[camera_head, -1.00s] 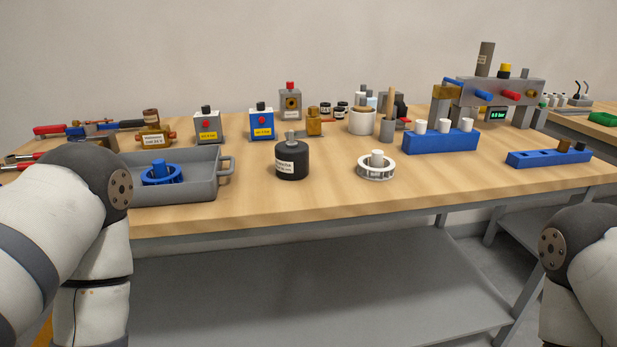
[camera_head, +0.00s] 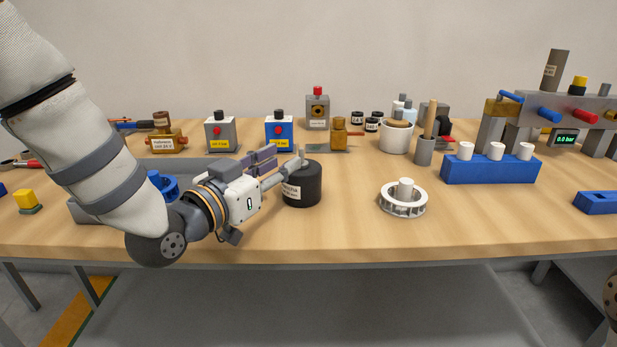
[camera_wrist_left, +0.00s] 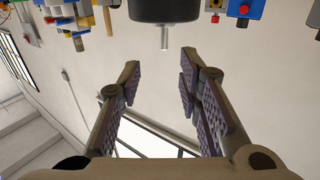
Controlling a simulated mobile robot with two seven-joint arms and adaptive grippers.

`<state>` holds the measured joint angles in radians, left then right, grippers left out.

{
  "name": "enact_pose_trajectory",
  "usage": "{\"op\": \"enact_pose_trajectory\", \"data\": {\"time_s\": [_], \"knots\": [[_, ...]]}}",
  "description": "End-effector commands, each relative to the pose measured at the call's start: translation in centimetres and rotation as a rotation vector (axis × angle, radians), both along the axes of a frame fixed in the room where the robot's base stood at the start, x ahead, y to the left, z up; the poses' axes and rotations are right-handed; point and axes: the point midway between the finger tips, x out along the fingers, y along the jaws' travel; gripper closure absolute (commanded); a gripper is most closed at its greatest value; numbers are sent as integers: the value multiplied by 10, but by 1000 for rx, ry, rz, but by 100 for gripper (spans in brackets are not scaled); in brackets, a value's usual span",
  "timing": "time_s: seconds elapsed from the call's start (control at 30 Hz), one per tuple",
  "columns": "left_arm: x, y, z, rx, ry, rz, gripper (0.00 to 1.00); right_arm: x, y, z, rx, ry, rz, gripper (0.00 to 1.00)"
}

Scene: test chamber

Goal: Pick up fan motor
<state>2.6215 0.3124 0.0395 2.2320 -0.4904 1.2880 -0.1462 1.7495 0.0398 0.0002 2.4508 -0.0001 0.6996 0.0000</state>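The fan motor, a black cylinder (camera_head: 302,187) with a white label and a thin metal shaft on top, stands upright on the wooden bench. My left gripper (camera_head: 280,168) is open, with its fingers reaching to the motor's upper left side. In the left wrist view the picture is turned over: the black motor body (camera_wrist_left: 164,10) is at the top edge and its shaft points down toward the gap between the two open fingers (camera_wrist_left: 160,68). Nothing is held. My right gripper is out of view.
A white fan wheel (camera_head: 403,205) stands right of the motor. A grey tray (camera_head: 88,210) with a blue fan wheel (camera_head: 165,185) lies behind my left arm. A blue block with white caps (camera_head: 490,170) is farther right. The bench front is clear.

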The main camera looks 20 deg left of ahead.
Motion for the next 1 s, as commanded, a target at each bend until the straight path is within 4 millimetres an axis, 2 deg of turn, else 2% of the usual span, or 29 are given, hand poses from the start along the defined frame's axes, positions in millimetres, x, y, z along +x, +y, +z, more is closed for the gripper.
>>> {"op": "enact_pose_trajectory", "data": {"time_s": [0.03,0.2,0.4,0.5,0.7,0.83,0.87,1.0], "knots": [[11,-3,-7,1,8,0,68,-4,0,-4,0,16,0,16],[32,-9,-6,1,8,1,68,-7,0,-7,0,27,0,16],[69,-17,-8,1,9,0,68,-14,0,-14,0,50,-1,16],[77,-20,-6,0,7,1,68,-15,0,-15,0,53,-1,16],[78,-20,-4,0,5,1,68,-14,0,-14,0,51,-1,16],[78,-20,-4,0,5,1,97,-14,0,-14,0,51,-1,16],[78,-20,-4,0,5,1,100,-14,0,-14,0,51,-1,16],[78,-20,-4,0,5,1,100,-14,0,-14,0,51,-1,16]]}}
